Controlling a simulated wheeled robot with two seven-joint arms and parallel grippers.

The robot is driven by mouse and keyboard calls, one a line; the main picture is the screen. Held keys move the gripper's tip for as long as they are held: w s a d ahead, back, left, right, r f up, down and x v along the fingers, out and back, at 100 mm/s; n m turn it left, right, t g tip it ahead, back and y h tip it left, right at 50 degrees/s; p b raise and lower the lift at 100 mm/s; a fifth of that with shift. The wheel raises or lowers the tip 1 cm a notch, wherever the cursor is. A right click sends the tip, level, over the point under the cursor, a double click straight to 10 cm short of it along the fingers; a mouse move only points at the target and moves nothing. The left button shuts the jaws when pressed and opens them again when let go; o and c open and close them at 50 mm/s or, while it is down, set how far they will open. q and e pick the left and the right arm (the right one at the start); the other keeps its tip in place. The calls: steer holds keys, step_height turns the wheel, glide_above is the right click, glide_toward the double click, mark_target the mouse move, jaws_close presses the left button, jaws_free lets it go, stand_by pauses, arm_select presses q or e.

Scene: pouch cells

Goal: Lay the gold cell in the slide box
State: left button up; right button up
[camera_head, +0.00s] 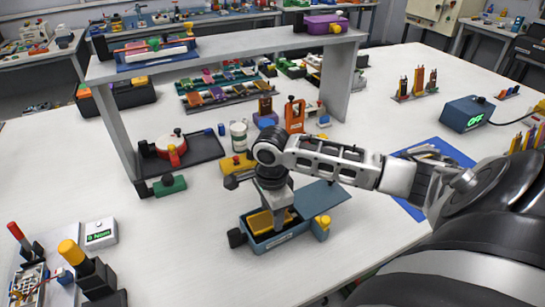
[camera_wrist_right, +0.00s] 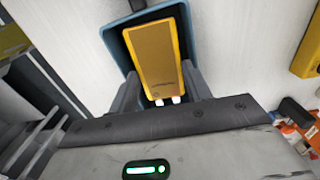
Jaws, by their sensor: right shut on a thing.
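The gold cell (camera_head: 259,223) is at the mouth of the blue slide box (camera_head: 268,244), within its walls. In the right wrist view the flat gold cell (camera_wrist_right: 160,55) lies between the walls of the slide box (camera_wrist_right: 116,42). My right gripper (camera_head: 277,220) points down into the box and is shut on the cell's near end; its fingers (camera_wrist_right: 160,95) flank the cell in the wrist view. I cannot tell whether the cell touches the box floor. The blue-grey lid (camera_head: 318,196) is slid out to the right. My left gripper is not in view.
A grey shelf (camera_head: 225,48) stands behind on the white table. A red round device on a dark tray (camera_head: 205,150) and a white jar (camera_head: 239,134) are behind the box. A display box (camera_head: 100,234) is left.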

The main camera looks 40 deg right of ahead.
steer(key=shift+f, duration=0.95)
steer(key=shift+f, duration=0.1)
steer(key=o, duration=0.6)
steer(key=shift+o, duration=0.2)
step_height(320, 180, up, 12)
steer(key=shift+s, duration=0.1)
